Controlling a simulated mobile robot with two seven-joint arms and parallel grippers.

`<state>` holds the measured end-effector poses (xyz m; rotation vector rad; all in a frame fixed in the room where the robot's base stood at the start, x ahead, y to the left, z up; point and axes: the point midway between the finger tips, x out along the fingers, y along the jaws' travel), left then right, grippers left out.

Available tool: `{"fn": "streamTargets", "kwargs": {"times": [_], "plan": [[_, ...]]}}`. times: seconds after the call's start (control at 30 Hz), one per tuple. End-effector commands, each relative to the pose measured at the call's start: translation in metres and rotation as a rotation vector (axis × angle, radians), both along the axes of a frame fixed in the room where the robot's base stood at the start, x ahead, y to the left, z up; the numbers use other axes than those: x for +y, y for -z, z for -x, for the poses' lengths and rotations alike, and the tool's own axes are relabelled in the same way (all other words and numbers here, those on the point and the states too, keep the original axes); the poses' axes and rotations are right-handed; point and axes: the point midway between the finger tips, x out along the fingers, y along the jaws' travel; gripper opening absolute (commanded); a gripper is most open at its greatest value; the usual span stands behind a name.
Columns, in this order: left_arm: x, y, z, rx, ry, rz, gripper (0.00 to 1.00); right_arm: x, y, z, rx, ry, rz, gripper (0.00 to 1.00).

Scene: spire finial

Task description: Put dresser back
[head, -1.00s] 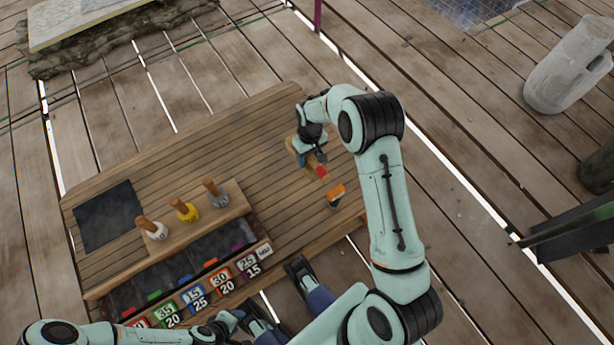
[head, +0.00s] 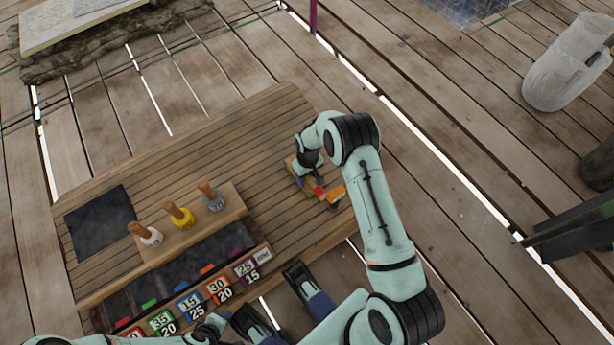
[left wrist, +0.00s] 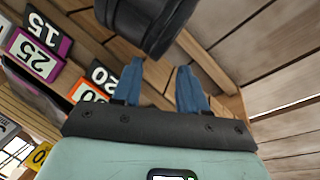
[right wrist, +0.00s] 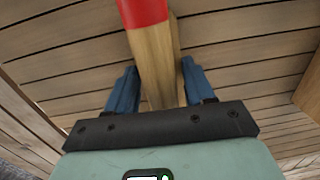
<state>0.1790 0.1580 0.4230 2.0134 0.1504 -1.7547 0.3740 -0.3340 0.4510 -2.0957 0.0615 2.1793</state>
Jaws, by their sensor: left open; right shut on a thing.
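My right gripper (head: 300,180) is low over the right end of the wooden bench (head: 230,165). It is shut on a wooden piece with a red end (right wrist: 153,55), which sits between the blue fingers in the right wrist view. Its red end also shows in the head view (head: 319,192), close beside a small orange-topped piece (head: 335,194); I cannot tell if they touch. I cannot tell which thing is the dresser. My left gripper (left wrist: 160,78) is open and empty, near the bench front; in the head view its fingers are not clear.
A wooden rack (head: 195,235) on the bench holds three wooden-handled tools with white (head: 150,236), yellow (head: 180,216) and grey (head: 212,197) parts. A dark mat (head: 100,220) lies at left. Numbered coloured labels (head: 190,302) line the front trough. The bench's back middle is clear.

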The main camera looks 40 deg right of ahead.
Motion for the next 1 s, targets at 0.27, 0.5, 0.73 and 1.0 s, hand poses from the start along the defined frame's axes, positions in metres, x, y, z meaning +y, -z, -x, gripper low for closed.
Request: {"fn": "streamTargets", "kwargs": {"times": [0.27,0.5,0.73,1.0], "plan": [[0.001,0.002,-0.003,-0.007,-0.002,-0.003,0.43,0.0,0.002,0.0,0.001,0.0,0.0,0.66],[0.001,0.001,-0.002,-0.006,-0.002,-0.003,0.43,0.0,0.002,0.001,0.001,0.0,0.0,0.79],[-0.002,-0.003,0.003,0.006,0.003,0.004,0.43,0.0,-0.009,0.0,0.0,0.0,0.0,0.79],[-0.011,-0.018,0.021,0.055,0.024,0.028,0.43,-0.003,-0.065,-0.003,-0.003,0.0,0.0,0.79]]}}
